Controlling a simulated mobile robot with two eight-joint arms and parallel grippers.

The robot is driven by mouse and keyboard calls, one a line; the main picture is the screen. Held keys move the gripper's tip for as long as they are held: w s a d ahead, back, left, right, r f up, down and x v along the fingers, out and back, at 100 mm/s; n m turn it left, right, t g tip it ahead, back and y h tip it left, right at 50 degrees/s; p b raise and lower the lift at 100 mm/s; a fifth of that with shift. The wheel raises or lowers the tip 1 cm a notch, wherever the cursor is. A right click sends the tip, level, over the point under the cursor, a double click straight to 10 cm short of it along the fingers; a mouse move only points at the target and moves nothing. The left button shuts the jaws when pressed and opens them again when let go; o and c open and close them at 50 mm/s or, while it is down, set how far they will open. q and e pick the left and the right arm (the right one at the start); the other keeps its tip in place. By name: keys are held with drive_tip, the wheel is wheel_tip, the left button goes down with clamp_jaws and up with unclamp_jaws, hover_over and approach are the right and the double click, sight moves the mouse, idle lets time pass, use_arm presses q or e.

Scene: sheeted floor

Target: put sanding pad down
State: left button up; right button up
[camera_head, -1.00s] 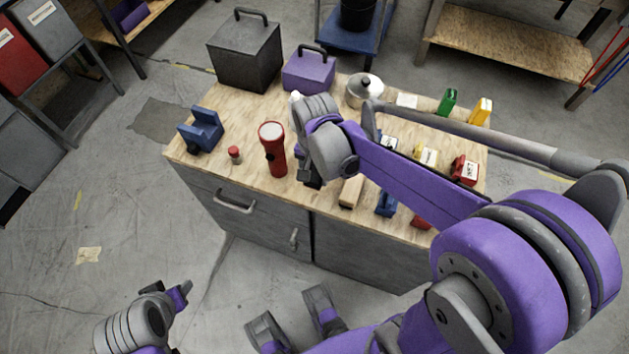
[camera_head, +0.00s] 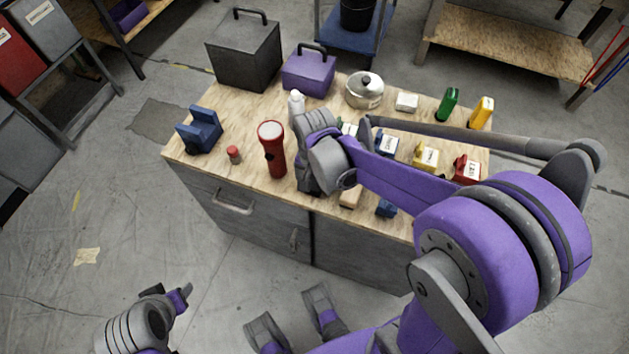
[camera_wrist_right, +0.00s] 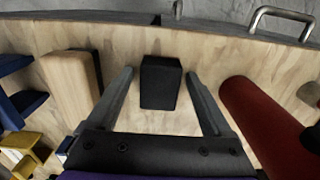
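A small black block, which I take to be the sanding pad (camera_wrist_right: 160,84), shows in the right wrist view on the wooden worktop (camera_wrist_right: 120,40) near its front edge. My right gripper (camera_wrist_right: 160,74) is open, with one finger on each side of the block and a visible gap on both sides. In the head view my right gripper (camera_head: 308,182) is low over the front of the worktop, and its wrist hides the block. My left gripper (camera_head: 180,293) is over the floor at lower left, away from the worktop; its finger opening is unclear.
A red flashlight (camera_head: 272,150) stands close to the right gripper, with a small red-capped item (camera_head: 234,154) farther left. A wooden block (camera_wrist_right: 68,85) lies on the other side. A white bottle (camera_head: 296,105), a pot (camera_head: 364,92) and several small coloured items stand behind.

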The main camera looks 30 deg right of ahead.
sight(315, 182)
drive_tip(key=shift+r, duration=0.25)
wheel_tip(315, 182, up, 10)
drive_tip(key=r+p, duration=0.1)
drive_tip(key=p, duration=0.2)
drive_tip(key=s+a+f+n+t, duration=0.3)
drive_tip(key=s+n+t, duration=0.2)
drive_tip(key=s+n, duration=0.5)
drive_tip(key=shift+s, duration=0.65)
drive_tip(key=shift+d, duration=0.1)
